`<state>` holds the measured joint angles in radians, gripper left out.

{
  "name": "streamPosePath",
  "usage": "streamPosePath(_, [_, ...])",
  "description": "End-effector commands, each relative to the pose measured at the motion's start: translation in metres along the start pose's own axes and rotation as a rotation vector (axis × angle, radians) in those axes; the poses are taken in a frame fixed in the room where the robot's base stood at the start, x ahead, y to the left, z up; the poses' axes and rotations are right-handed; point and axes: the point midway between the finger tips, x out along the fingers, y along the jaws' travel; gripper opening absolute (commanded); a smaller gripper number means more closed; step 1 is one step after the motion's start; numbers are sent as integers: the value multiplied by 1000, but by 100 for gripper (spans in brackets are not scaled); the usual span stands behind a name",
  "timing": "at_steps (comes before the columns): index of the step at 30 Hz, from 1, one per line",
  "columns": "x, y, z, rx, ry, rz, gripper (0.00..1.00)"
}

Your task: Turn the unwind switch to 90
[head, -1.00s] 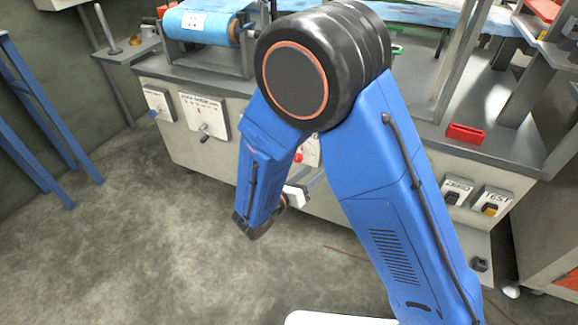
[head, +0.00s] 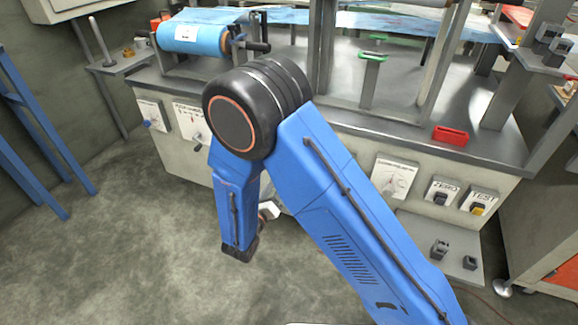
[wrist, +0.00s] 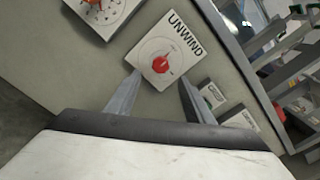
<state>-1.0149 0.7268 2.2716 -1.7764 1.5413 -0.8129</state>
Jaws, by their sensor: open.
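The unwind switch (wrist: 160,65) is a red knob on a white plate (wrist: 181,41) labelled UNWIND, seen tilted in the wrist view. The plate is on the grey machine front. My gripper (wrist: 160,88) is open. Its two fingers point at the panel, one on each side of the plate's lower part in the picture, with the red knob between and beyond their tips. I cannot tell how far the tips are from the panel. In the head view my blue arm hides the unwind switch, and the gripper fingers do not show clearly.
Another plate with an orange-red part (wrist: 98,5) lies at upper left in the wrist view. Two smaller switch plates (wrist: 212,94) sit at the right. In the head view, ZERO and TEST switches (head: 441,194) are at right, with a red block (head: 450,135) on the ledge above.

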Motion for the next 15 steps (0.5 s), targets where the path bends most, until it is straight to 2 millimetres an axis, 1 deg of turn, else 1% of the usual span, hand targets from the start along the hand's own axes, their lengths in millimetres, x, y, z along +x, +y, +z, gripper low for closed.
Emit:
streamPosePath(1, [9, -1, -1, 0, 2, -2, 48])
streamPosePath(12, [70, -1, 0, 1, 1, -3, 48])
streamPosePath(15, [83, -1, -1, 1, 1, -2, 48])
